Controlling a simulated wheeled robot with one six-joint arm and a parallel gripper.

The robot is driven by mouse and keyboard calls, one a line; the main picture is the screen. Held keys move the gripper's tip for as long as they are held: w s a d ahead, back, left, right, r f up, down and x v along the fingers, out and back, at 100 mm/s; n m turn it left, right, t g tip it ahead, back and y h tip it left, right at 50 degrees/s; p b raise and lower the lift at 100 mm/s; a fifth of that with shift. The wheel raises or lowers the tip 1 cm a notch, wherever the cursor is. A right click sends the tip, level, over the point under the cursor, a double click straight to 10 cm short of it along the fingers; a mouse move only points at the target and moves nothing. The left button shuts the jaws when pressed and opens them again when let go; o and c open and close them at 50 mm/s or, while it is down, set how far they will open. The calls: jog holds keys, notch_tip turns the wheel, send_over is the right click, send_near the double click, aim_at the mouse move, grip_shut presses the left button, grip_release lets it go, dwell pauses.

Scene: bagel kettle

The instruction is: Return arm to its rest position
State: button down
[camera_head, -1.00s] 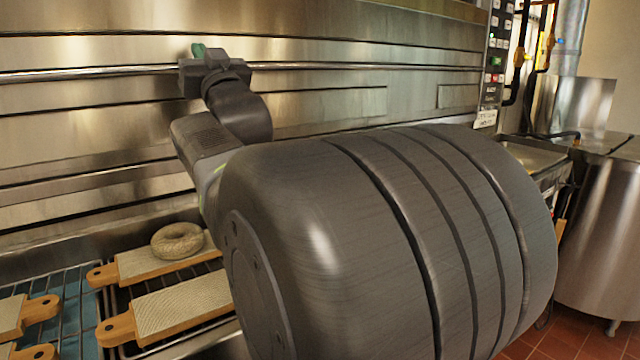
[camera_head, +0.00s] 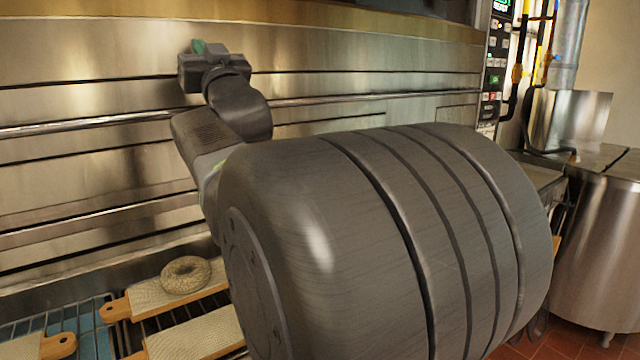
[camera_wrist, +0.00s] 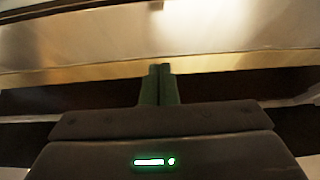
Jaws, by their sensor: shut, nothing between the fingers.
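My gripper (camera_head: 198,47) is raised in front of the steel oven front (camera_head: 90,110), at the upper left of the head view. In the wrist view my gripper (camera_wrist: 160,70) has its two green fingers side by side, shut with nothing between them. Beyond the fingers are blurred steel panels and dark bands. My arm is folded up close to the head camera, and its large dark grey link covers the middle and right of the head view.
A bagel (camera_head: 186,274) lies on a board (camera_head: 152,294) at lower left. A second board (camera_head: 195,338) is in front of it, on a wire rack. A control panel (camera_head: 494,70) is on the oven's right edge. A steel kettle-like vessel (camera_head: 600,250) stands at right on the tiled floor.

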notch_tip(320, 180, up, 26)
jog(key=p, duration=2.3)
jog(key=shift+r+p, duration=0.15)
jog(key=shift+p, duration=0.15)
